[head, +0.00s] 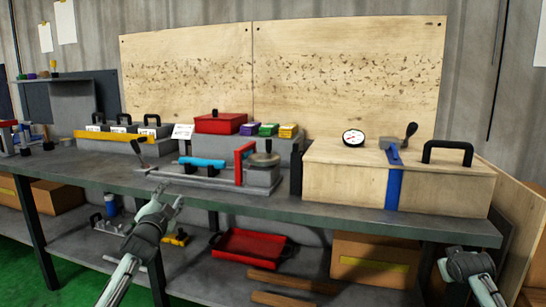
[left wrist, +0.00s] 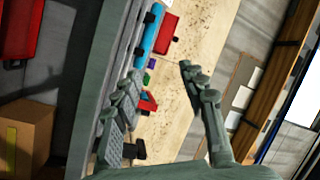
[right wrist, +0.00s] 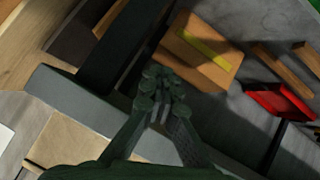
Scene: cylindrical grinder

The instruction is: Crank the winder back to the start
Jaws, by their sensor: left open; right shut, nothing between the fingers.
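The grinder (head: 215,177) is a grey machine on the bench with a cyan cylinder (head: 202,162), a red bracket (head: 239,163) and a grey disc with a dark knob (head: 264,158). I cannot tell for sure which part is the winder. My left gripper (head: 170,193) is open and empty, in front of the bench edge and below the lever; its spread fingers also show in the left wrist view (left wrist: 160,76). My right gripper (right wrist: 158,82) is shut and empty, low at the right, in front of the bench.
A wooden box (head: 345,179) with a blue strap (head: 393,180), a gauge (head: 353,138) and a black handle fills the bench's right. Red box (head: 220,122) and small coloured boxes stand behind the grinder. A red tray (head: 250,250) lies on the lower shelf.

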